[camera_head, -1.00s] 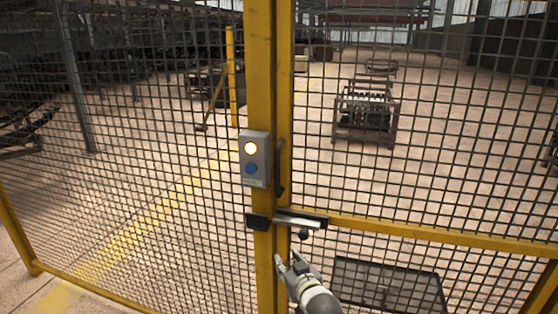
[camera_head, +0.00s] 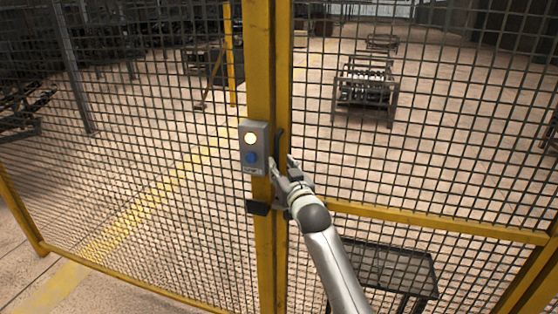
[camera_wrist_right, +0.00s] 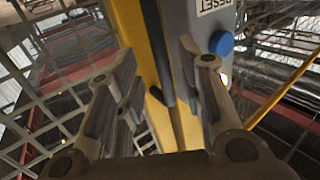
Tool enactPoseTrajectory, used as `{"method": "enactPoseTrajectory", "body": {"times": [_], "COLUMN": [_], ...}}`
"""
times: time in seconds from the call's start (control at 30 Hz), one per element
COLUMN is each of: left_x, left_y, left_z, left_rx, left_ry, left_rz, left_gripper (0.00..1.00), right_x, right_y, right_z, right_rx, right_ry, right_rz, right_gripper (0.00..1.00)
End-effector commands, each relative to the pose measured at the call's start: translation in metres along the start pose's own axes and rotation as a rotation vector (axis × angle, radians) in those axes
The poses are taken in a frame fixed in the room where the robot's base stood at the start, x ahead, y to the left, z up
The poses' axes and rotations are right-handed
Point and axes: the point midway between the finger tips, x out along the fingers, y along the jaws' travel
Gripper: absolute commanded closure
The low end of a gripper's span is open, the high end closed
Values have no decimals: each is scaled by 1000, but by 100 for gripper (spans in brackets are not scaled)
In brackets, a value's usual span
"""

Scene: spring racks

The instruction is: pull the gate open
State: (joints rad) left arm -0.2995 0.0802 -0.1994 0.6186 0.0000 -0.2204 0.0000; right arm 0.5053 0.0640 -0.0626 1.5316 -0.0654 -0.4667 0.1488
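The gate is a wire-mesh panel in a yellow frame (camera_head: 430,222), right of the yellow post (camera_head: 262,70). It looks closed against the post. A dark upright handle (camera_head: 280,142) sits on its near edge. My right gripper (camera_head: 282,165) is just below the handle, fingers pointing up and spread apart. In the right wrist view, the open gripper (camera_wrist_right: 157,58) has the dark handle bar (camera_wrist_right: 156,40) between and beyond its fingertips; I cannot tell whether they touch it. My arm hides most of the latch below. My left gripper is not in view.
A grey box with a lit button and a blue button (camera_head: 252,147) is on the post, close to my right fingers. It also shows in the right wrist view (camera_wrist_right: 202,25). Behind the gate stand a dark low table (camera_head: 390,268) and a metal rack (camera_head: 365,95).

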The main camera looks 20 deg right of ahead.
Motion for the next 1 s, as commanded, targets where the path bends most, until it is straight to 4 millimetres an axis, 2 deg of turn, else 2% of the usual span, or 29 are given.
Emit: {"method": "enactPoseTrajectory", "body": {"times": [0.1,0.3,0.67,0.93,1.0], "left_x": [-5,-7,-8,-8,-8], "left_y": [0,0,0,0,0], "left_z": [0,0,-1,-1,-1], "left_rx": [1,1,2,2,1], "left_ry": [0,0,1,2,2], "left_rz": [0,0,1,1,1], "left_gripper": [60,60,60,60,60], "right_x": [14,26,29,29,29], "right_y": [0,0,0,0,0], "right_z": [-2,-1,0,0,0], "right_rx": [1,1,1,1,0], "right_ry": [0,1,0,0,0], "right_rz": [0,-1,-1,-1,-1], "right_gripper": [65,65,65,98,100]}}
